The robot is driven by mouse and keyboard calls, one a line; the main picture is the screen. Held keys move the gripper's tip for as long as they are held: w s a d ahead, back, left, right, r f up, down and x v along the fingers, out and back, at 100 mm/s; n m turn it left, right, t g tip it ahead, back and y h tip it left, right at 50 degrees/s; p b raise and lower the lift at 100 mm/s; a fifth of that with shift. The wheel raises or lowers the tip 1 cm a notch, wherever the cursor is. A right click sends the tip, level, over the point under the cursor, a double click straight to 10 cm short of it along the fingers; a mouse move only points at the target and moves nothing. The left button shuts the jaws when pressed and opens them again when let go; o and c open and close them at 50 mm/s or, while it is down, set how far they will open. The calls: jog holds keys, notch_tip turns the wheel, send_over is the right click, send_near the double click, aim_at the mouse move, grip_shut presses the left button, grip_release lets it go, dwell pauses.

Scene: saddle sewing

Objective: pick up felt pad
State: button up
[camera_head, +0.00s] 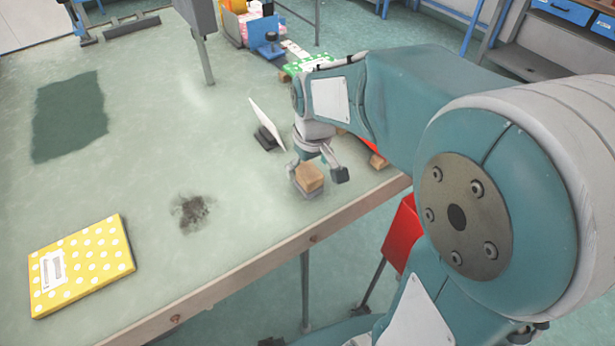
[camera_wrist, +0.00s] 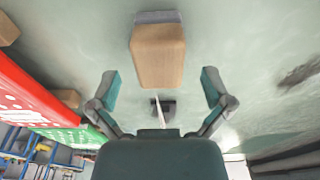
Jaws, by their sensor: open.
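A tan block (camera_head: 309,175) with a grey layer (camera_head: 303,194) under it stands near the table's front edge. I cannot tell for sure which thing is the felt pad; this block with its grey layer lies closest to my gripper. In the wrist view the block (camera_wrist: 158,57) is centred just beyond the fingertips, with the grey layer (camera_wrist: 158,16) at its far end. My gripper (camera_head: 318,172) is open, its fingers spread wider than the block. In the wrist view my gripper (camera_wrist: 161,90) has nothing between its fingertips.
A white panel (camera_head: 266,118) leans on a black stand (camera_head: 267,138) close behind my gripper. A yellow dotted box (camera_head: 82,265), a dark stain (camera_head: 192,212) and a dark green cloth (camera_head: 70,115) are to the left. Red and green boards (camera_wrist: 30,100) lie left in the wrist view.

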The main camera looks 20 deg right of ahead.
aim_at(308, 171)
jog(key=f, duration=0.4)
jog(key=shift+w, duration=0.25)
jog(key=shift+r, duration=0.1)
jog(key=c, duration=1.2)
jog(key=shift+c, duration=0.2)
